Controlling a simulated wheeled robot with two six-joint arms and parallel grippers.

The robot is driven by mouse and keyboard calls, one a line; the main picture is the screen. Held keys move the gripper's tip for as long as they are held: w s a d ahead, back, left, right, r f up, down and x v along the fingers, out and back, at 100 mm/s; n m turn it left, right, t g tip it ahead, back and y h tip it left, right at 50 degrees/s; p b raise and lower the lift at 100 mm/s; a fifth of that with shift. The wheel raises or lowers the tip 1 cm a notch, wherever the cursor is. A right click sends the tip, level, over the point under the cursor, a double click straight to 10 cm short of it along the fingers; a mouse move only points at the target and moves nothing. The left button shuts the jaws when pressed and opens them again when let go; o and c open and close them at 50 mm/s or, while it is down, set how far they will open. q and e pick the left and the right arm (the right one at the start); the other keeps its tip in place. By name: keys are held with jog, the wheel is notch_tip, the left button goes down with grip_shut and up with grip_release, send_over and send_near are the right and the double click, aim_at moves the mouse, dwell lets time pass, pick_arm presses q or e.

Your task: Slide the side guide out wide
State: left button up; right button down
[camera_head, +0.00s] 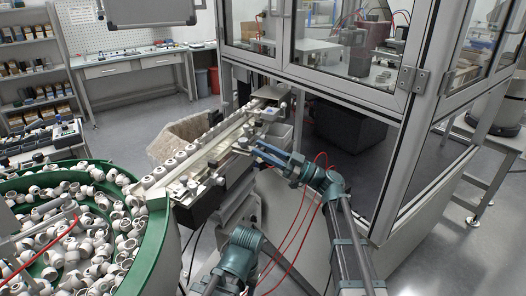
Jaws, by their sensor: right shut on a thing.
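The feed track (190,158) runs from the bowl's rim up and right to the glazed cell, with a row of pale caps along it. The side guide (222,157) is a light rail along the track's right side, with small clamp blocks on it. My right gripper (254,148) reaches in from the right and is shut at the guide's block near the track's right edge. Its fingers hide part of what it holds. A joint of my left arm shows at the bottom middle; its gripper is not in view.
The green-rimmed bowl (150,235) full of pale caps fills the lower left. The glazed cell's metal frame (405,120) stands close to the right of my right arm. Red hoses (305,220) hang between my arms.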

jog(key=shift+s+d+f, duration=0.1)
jog(key=shift+s+d, duration=0.2)
jog(key=shift+s, duration=0.1)
jog(key=c, duration=0.7)
grip_release()
jog(key=shift+o, duration=0.2)
jog(key=shift+w, duration=0.1)
jog(key=b+v, duration=0.5)
jog(key=v, duration=0.8)
jog(key=shift+d, duration=0.3)
jog(key=shift+f, duration=0.15)
